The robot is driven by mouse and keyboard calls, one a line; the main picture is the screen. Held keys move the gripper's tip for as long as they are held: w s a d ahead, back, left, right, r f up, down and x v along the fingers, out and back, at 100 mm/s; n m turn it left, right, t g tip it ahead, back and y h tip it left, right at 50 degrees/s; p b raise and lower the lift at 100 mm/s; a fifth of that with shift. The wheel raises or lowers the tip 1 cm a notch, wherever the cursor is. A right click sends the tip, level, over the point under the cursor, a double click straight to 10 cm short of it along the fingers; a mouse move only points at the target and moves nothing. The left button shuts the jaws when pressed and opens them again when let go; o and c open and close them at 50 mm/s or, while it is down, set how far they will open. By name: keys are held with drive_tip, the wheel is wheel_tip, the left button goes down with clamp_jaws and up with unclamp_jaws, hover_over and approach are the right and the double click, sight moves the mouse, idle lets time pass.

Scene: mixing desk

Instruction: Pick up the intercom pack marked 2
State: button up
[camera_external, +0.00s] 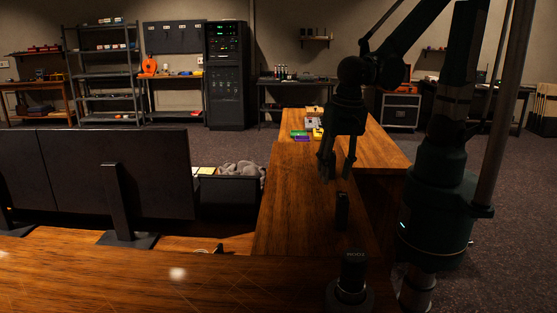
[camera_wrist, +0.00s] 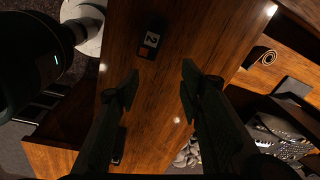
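In the wrist view, a small black pack (camera_wrist: 152,38) with a white label reading 2 and an orange patch lies on the brown wooden desk, ahead of my fingertips. A dark pack on the desk in the external view (camera_external: 342,210), nearer the camera than my gripper, appears to be the same one; its label cannot be read there. My gripper (camera_external: 336,168) is above the desk, pointing down. In the wrist view its two fingers (camera_wrist: 160,75) are wide apart with only bare wood between them.
Another dark item (camera_wrist: 118,146) is partly hidden by the left finger. A black device on a round base (camera_external: 353,272) stands closest to the external camera. Monitors (camera_external: 95,175) and a bin with grey cloth (camera_external: 230,190) are left. Colourful items (camera_external: 302,136) lie at the far end.

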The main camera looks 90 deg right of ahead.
sight(342, 197)
drive_tip(key=a+m, duration=0.1)
drive_tip(key=s+a+f+m, duration=0.1)
drive_tip(key=a+f+p, duration=0.1)
drive_tip(key=a, duration=0.1)
drive_tip(key=shift+s+a+m+g+h, duration=0.1)
drive_tip(key=shift+s+m+g+h, duration=0.1)
drive_tip(key=shift+m+g+h, duration=0.2)
drive_tip(key=shift+s+a+f+m, duration=0.35)
drive_tip(key=shift+a+m, duration=0.15)
drive_tip(key=shift+d+f, duration=0.2)
drive_tip(key=shift+f, duration=1.1)
drive_tip(key=shift+s+d+f, duration=0.1)
drive_tip(key=shift+d+f, duration=0.1)
drive_tip(key=shift+f, duration=1.1)
drive_tip(key=shift+d+f, duration=0.2)
drive_tip(key=shift+f, duration=1.05)
drive_tip(key=shift+c, duration=0.6)
drive_tip(key=c, duration=1)
